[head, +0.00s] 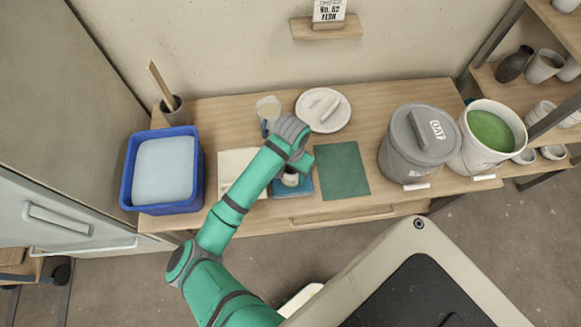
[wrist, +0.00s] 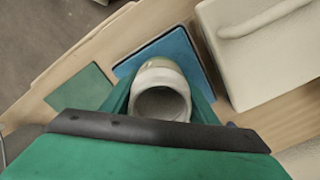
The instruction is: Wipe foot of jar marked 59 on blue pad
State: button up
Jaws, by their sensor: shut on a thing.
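My gripper (head: 297,168) is over the front of the table, its green fingers closed on either side of a small pale jar (wrist: 160,80). The jar also shows in the head view (head: 290,179), partly hidden by my gripper. In the wrist view its round opening faces the camera. No number on it can be read. The blue pad (wrist: 182,50) lies beneath and beyond the jar, and its edge shows in the head view (head: 306,188). I cannot tell whether the jar's foot touches the pad.
A dark green mat (head: 342,170) lies right of the blue pad, a cream slab (head: 230,165) left. The front edge is near.

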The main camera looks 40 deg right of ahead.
jog(key=shift+s+a, duration=0.15)
jog(key=shift+s, duration=0.05)
jog(key=shift+r, duration=0.15)
notch_tip(320, 180, up, 7)
dwell(0.8)
jog(key=shift+s, duration=0.1)
dwell(0.4)
